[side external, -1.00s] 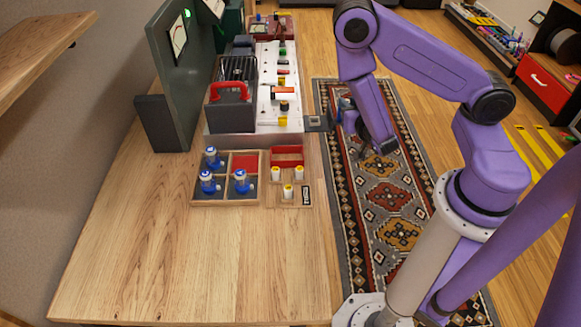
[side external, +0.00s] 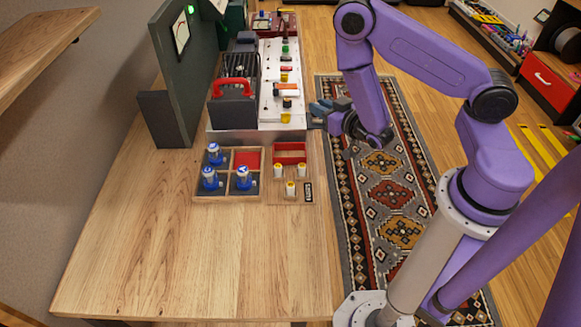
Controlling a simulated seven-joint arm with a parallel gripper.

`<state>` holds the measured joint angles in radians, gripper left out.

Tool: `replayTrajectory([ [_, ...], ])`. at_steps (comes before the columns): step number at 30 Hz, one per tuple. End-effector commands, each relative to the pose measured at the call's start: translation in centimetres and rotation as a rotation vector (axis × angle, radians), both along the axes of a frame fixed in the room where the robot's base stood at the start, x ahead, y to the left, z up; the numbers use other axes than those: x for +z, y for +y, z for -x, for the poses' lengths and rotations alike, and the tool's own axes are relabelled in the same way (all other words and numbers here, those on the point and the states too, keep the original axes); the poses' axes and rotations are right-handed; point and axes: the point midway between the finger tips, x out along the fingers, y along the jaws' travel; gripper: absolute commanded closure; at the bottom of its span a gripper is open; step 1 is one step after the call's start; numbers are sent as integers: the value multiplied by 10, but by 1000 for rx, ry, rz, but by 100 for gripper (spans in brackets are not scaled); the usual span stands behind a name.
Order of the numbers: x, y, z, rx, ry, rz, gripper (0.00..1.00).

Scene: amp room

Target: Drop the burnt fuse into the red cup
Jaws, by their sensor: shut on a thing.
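My gripper (side external: 322,108) is at the right side of the amp chassis, by a small grey fitting (side external: 316,122) at the table's right edge. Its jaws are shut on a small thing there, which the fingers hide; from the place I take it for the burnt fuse. I cannot tell whether it still sits in the fitting. An open red box (side external: 290,146), the likely red cup, stands on the table below and left of my gripper. Several white cylinders with yellow tops, such as this one (side external: 290,189), stand just in front of it.
A wooden tray (side external: 226,199) holds blue-and-white tubes and a red-lined compartment (side external: 247,161) left of the red box. The amp chassis (side external: 265,136) with a red-handled grey box (side external: 232,108) stands behind. The front of the table (side external: 200,260) is clear.

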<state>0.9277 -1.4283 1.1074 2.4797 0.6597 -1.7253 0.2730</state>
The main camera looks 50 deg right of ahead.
Motion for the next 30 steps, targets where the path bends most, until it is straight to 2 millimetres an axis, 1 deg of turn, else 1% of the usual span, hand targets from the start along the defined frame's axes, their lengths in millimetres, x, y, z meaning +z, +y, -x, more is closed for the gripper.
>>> replayTrajectory([
  [3,2,16,-11,115,-2,1,100],
  [9,7,39,-22,274,-3,0,100],
  [12,9,46,-24,325,-1,1,100],
  [17,9,51,-25,361,0,1,100],
  [23,-6,51,-25,365,3,2,100],
  [30,-32,51,-25,363,2,0,100],
])
